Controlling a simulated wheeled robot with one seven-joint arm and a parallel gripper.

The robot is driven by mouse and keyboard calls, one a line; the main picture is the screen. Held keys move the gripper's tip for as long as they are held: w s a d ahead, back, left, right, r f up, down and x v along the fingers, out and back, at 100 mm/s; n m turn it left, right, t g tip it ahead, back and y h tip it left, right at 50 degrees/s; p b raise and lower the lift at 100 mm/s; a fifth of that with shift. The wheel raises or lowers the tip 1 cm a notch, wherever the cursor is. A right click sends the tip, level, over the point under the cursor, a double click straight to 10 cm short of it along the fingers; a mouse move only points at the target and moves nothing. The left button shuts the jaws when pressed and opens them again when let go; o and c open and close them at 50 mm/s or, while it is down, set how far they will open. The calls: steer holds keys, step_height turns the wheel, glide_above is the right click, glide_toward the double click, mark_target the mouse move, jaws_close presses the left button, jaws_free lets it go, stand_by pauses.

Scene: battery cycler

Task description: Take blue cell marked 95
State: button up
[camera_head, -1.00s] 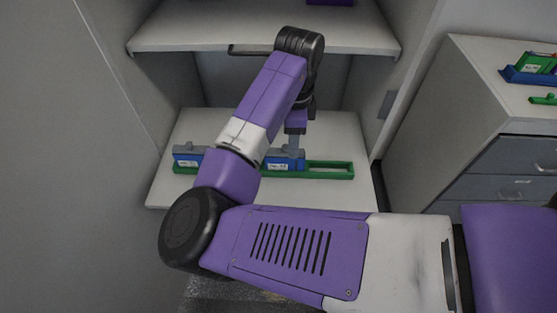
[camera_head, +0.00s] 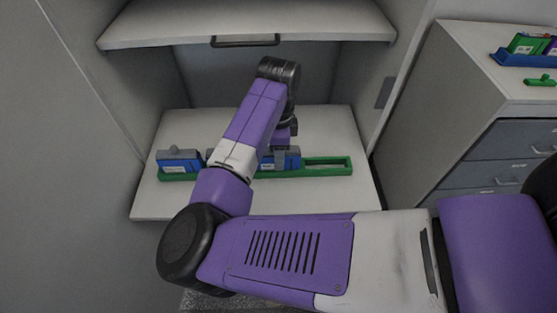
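A long green tray (camera_head: 328,167) lies on the lower shelf of the open cabinet. A blue cell (camera_head: 178,165) with a grey top and a pale label sits in its left end. Another blue cell (camera_head: 291,160) sits nearer the middle, partly behind my arm. The label numbers are too small or hidden to read. My gripper (camera_head: 280,154) points down at the top of the middle cell and seems to touch it. Its fingers are tiny and partly hidden, so its opening is unclear. The tray's right part is empty.
An upper shelf (camera_head: 250,22) with a dark handle (camera_head: 245,40) hangs above my arm. Cabinet walls close in on both sides. At right, a drawer unit (camera_head: 500,100) bears a blue tray (camera_head: 525,60), a green cell (camera_head: 522,43) and a small green piece (camera_head: 540,81).

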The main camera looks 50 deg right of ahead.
steer(key=shift+f, duration=1.15)
jaws_close()
steer(key=shift+r, duration=0.1)
stand_by(0.4)
